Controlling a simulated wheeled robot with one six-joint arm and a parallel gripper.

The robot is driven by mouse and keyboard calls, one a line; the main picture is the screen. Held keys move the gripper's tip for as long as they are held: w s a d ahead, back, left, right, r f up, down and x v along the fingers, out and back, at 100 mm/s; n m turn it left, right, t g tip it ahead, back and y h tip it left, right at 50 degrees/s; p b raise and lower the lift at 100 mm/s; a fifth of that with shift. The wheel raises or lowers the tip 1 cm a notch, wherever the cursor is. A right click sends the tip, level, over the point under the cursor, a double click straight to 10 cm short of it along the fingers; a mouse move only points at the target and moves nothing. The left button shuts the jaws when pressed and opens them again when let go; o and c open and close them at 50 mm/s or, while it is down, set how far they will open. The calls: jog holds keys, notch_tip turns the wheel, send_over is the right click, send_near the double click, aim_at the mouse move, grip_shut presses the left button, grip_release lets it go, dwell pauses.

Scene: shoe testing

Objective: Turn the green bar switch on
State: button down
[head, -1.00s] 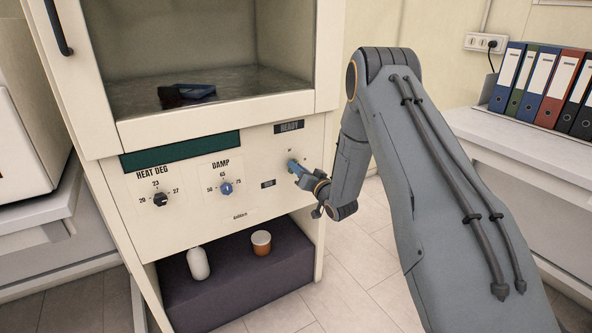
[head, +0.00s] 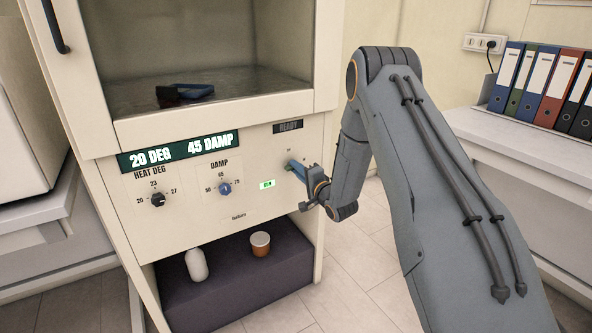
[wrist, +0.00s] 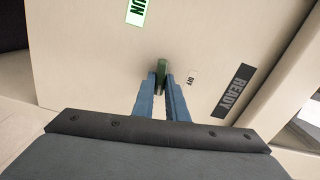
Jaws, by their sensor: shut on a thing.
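The green bar switch (wrist: 161,68) shows in the wrist view between the tips of my two blue fingers, standing out from the cream panel. My gripper (wrist: 161,84) is shut on it, with one finger on each side. In the head view my gripper (head: 291,164) is at the right of the panel and hides most of the bar. A small lit green RUN sign (wrist: 136,11) is near the bar; it also glows in the head view (head: 267,184). An OFF label (wrist: 191,78) is right of the bar in the wrist view.
The display (head: 180,150) is lit and reads 20 DEG 45 DAMP. Below it are a black heat knob (head: 158,199) and a blue damp knob (head: 224,188). A dark READY plate (head: 288,126) is above my gripper. A white bottle (head: 197,264) and an orange-brown cup (head: 260,244) stand below.

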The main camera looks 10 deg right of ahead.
jog(key=shift+f+m, duration=0.1)
jog(key=shift+m, duration=0.8)
jog(key=c, duration=1.8)
grip_release()
jog(key=shift+o, duration=0.2)
jog(key=shift+s, duration=0.1)
jog(key=v, duration=0.7)
jog(key=shift+s+d+b, duration=0.15)
jog(key=shift+s+b, duration=0.2)
